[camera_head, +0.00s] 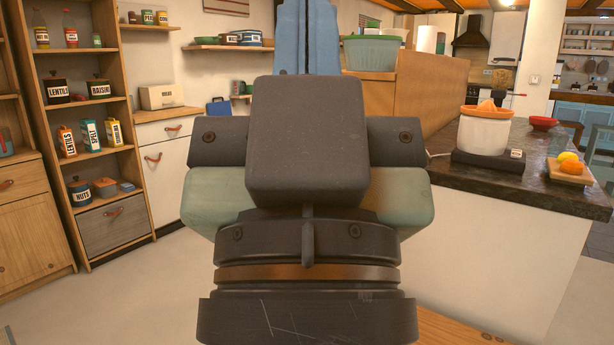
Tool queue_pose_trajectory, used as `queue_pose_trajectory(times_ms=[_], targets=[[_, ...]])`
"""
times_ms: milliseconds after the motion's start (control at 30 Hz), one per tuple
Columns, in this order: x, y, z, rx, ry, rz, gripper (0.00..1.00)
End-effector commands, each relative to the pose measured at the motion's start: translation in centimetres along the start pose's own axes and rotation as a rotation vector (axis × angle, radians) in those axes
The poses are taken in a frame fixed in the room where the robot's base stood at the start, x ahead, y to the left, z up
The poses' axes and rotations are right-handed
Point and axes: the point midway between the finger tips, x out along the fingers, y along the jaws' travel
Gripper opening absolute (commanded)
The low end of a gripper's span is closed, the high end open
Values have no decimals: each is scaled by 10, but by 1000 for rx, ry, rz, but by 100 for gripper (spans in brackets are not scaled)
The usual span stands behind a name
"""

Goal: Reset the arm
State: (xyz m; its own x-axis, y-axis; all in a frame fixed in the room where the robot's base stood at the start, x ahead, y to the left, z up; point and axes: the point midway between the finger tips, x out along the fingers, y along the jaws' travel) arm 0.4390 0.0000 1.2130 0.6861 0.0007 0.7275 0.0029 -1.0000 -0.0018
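My arm's end fills the middle of the view, seen from behind. It has a dark block, green-grey side parts and an orange-brown ring. My gripper (307,36) shows beyond the block as two blue fingers pointing up the picture. They lie side by side with only a thin dark line between them, so it looks shut, and I see nothing held. The fingertips reach the top edge of the picture. The task names no other object.
A wooden shelf (140,205) with jars and boxes stands at left. At right, a dark counter (450,172) bears a white-and-orange juicer (484,130), a red bowl (544,123) and a board with fruit (570,176). Open floor (120,290) shows at lower left.

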Motion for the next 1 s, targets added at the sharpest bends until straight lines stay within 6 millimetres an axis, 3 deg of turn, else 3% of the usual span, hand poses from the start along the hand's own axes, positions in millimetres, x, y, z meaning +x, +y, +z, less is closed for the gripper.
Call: queue_pose_trajectory(times_ms=[33, 700, 1000], targets=[[24, 0, -22, -1, -1, 0, 0], [177, -1, -165, -4, -3, -1, 0], [226, -1, -211, -3, -3, -1, 0]])
